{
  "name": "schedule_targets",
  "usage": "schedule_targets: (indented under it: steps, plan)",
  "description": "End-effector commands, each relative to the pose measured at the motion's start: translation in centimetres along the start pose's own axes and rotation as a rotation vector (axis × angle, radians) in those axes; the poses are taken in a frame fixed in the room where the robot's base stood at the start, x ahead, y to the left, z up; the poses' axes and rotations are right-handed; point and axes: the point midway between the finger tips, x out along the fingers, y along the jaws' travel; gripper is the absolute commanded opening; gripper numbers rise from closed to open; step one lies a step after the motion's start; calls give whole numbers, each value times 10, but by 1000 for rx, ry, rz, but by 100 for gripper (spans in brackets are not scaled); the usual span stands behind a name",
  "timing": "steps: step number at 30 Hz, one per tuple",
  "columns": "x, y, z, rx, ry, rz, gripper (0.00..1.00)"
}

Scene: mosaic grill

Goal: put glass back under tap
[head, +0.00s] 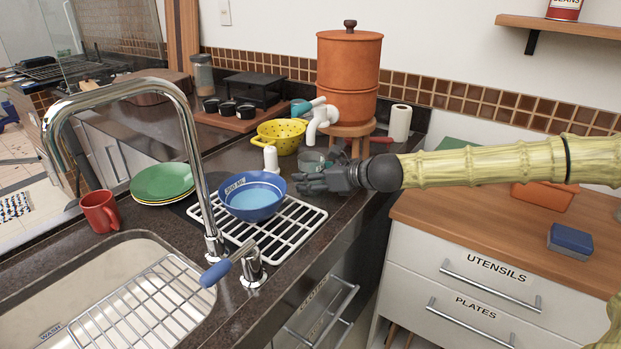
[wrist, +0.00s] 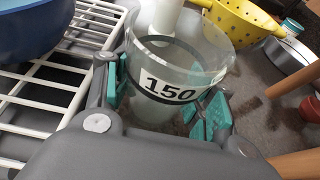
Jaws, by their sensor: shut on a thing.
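A clear glass (wrist: 165,70) with a black-edged white band reading "150" is between the teal finger pads of my gripper (wrist: 160,98). My gripper (head: 322,178) is shut on it. In the head view, the glass (head: 311,160) shows partly behind the fingers, near the dish rack's far right corner. The white tap (head: 321,120) sticks out from the orange clay dispenser (head: 348,72), above and behind the glass in the picture. The dispenser stands on a wooden stool (head: 355,130). I cannot tell whether the glass touches the counter.
A white wire rack (head: 290,235) holds a blue bowl (head: 252,199), close to my gripper's left. A white bottle (head: 271,160) and a yellow colander (head: 279,134) stand behind. A paper roll (head: 399,123) is right of the dispenser. A steel faucet (head: 190,120) rises at the sink.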

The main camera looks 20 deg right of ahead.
Motion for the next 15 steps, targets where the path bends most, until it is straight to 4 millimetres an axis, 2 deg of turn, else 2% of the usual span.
schedule_targets:
  steps: [11, 12, 15]
  plan:
    - [1, 0, -3, -1, 0, 0, 21]
    - [1, 0, -2, -1, 0, 0, 62]
    - [1, 0, -2, -1, 0, 0, 77]
